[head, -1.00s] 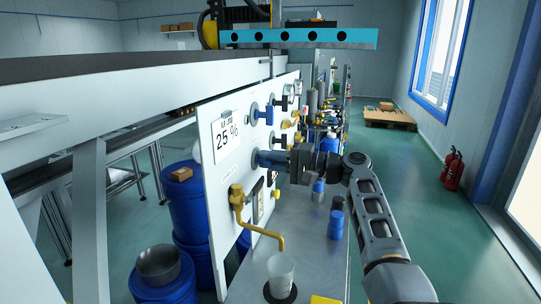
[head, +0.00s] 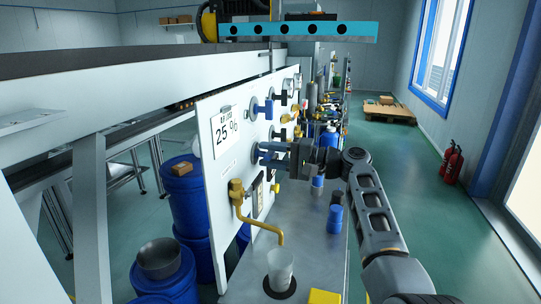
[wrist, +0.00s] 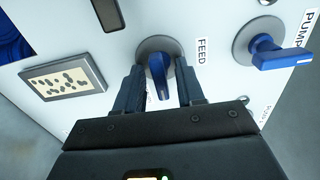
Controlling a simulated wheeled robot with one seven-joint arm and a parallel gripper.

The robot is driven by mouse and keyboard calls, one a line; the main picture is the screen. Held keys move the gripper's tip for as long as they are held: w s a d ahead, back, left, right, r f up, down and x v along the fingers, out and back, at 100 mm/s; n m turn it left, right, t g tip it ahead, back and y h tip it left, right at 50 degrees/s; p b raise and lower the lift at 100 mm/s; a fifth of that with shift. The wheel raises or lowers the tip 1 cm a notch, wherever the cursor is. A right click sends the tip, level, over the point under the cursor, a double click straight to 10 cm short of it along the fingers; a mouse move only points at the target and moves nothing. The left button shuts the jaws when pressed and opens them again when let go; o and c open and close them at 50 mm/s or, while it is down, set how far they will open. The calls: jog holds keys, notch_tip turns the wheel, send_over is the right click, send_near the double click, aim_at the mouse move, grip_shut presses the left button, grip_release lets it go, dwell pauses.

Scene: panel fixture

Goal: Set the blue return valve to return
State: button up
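A blue valve handle (wrist: 160,78) on a grey round base is mounted on the white panel (wrist: 75,50). The word FEED stands to its right in the wrist view; any other position label is hidden. The handle's tip points down in that view, toward my gripper. My gripper (wrist: 161,88) is open, with one finger on each side of the handle and small gaps visible. In the head view my gripper (head: 272,156) is close to the panel and mostly hides this valve. A second blue handle (wrist: 280,54), by the word PUMP, is to the right.
A yellow tap (head: 262,225) sticks out from the panel nearer the camera, above a clear cup (head: 280,266) on the bench. A blue bottle (head: 335,217) stands on the bench below my arm.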

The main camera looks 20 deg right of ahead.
jog(key=b+v, duration=0.1)
jog(key=v, duration=0.6)
jog(key=shift+s+d, duration=0.25)
dwell(0.4)
